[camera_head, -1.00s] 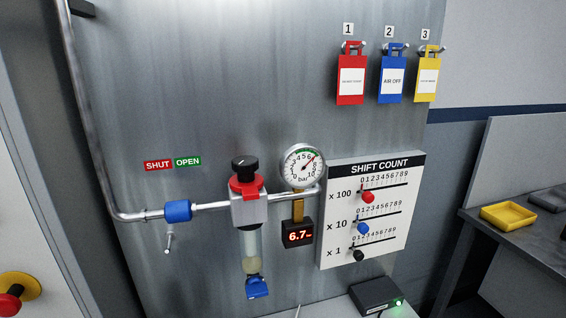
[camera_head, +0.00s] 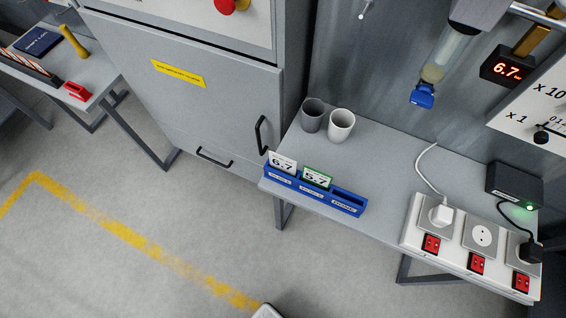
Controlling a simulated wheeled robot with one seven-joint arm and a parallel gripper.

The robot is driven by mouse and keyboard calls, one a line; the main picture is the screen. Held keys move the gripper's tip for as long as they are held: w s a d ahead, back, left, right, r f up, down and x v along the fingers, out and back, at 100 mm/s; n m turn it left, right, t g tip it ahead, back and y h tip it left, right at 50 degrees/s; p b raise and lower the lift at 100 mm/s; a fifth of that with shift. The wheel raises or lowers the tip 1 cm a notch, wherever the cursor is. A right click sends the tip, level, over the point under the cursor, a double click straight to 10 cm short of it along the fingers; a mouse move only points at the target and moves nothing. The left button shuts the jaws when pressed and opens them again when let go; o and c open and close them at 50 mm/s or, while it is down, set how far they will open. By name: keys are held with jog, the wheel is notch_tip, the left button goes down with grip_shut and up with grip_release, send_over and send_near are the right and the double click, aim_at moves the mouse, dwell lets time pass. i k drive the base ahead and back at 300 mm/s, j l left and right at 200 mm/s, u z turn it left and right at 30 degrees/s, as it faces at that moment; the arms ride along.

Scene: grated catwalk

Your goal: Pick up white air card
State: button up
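A white card (camera_head: 281,161) reading 6.7 stands in the left slot of a blue rack (camera_head: 357,211) on the grey bench. Its lower part is hidden by the rack's front. A green-bordered card (camera_head: 317,176) reading 5.7 stands in the middle slot beside it. The right slot looks empty. The rack sits along the bench's front left edge, with labels on its front too small to read surely.
Two cups, a dark grey one (camera_head: 313,115) and a light one (camera_head: 341,125), stand behind the rack. A socket strip (camera_head: 459,238) with plugs and red switches lies to the right. A grey cabinet (camera_head: 200,110) stands left. The floor in front is clear.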

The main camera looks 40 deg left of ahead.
aim_at(288, 166)
jog(key=u, duration=0.9)
